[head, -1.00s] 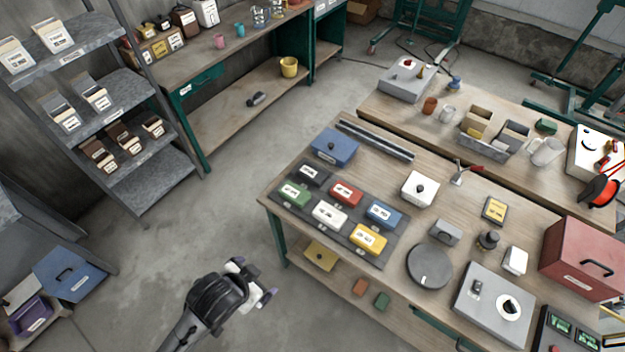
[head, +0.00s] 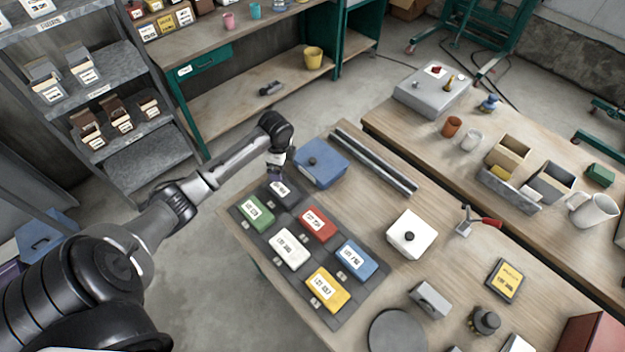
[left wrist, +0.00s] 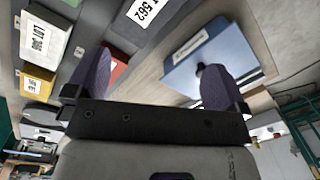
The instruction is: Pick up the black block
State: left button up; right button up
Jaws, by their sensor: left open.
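The black block (head: 284,188), with a white label, lies at the back left of a dark mat (head: 357,300) on the near table. My left gripper (head: 277,172) is just above the block and hides part of it. In the left wrist view, the purple fingers (left wrist: 155,78) are spread apart with nothing held between them. The block's white label (left wrist: 145,11) shows at the top edge there, past the fingertips; the rest of the block is cut off or hard to make out. My right gripper is not in view.
Green (head: 255,211), red (head: 318,224), white (head: 290,249), blue (head: 356,259) and yellow (head: 327,289) blocks share the mat. A blue box (head: 321,164) with a dark knob stands close to the gripper's right. A long dark rail (head: 375,160) lies behind.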

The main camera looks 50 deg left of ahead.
aim_at(284, 190)
pick_arm(q)
jog(key=f+m, duration=0.2)
jog(key=f, duration=0.2)
jog(key=f+m, duration=0.2)
jog(key=f, duration=0.3)
jog(key=s+d+f+m, duration=0.1)
jog(key=f+m, duration=0.1)
jog(key=f, duration=0.3)
jog(key=shift+h, duration=0.3)
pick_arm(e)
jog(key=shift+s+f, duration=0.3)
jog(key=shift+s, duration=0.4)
pick_arm(q)
jog(key=c, duration=1.3)
